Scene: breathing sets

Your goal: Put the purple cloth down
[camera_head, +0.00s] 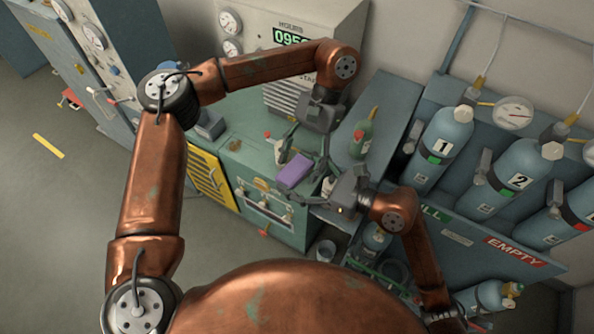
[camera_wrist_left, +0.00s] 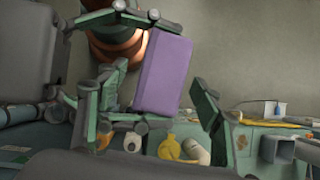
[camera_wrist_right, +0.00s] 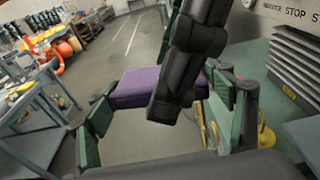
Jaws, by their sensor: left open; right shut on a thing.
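The purple cloth (camera_head: 295,171) is a folded, box-like pad above the front edge of the green workbench (camera_head: 235,160). My right gripper (camera_head: 322,178), reaching in from the lower right, is shut on it. In the right wrist view the cloth (camera_wrist_right: 137,86) lies between the green fingers, partly hidden by a dark link of my left gripper. My left gripper (camera_head: 306,152) is open above and around the cloth. In the left wrist view the cloth (camera_wrist_left: 163,72) shows between its spread fingers; whether they touch it, I cannot tell.
A green bottle (camera_head: 363,136) stands right of the grippers. Numbered blue cylinders (camera_head: 445,140) fill the rack at right. A gauge console (camera_head: 300,30) stands behind the bench. A grey bucket (camera_head: 326,250) is below. The floor at left is open.

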